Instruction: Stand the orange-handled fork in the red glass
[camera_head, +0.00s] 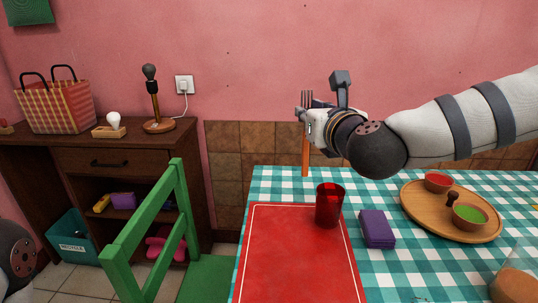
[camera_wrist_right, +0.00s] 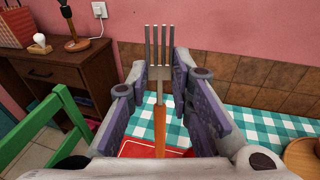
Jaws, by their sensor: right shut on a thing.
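My right gripper (camera_head: 309,121) is shut on the orange-handled fork (camera_head: 305,156). It holds the fork upright, with the tines up and the orange handle hanging down, at the back edge of the table in the head view. The fork also shows in the right wrist view (camera_wrist_right: 159,125), between the two fingers of the right gripper (camera_wrist_right: 160,92). The red glass (camera_head: 329,205) stands upright on the red placemat's far right corner. In the head view the fork appears above and left of the glass. The red glass is not visible in the right wrist view. My left gripper is out of view.
The red placemat (camera_head: 290,262) lies on the checkered table (camera_head: 390,270). A purple block-like item (camera_head: 377,229) is right of the glass. A round wooden tray (camera_head: 418,222) holds a red bowl (camera_head: 438,182) and a green-filled bowl (camera_head: 470,215). A green chair (camera_head: 145,232) stands left.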

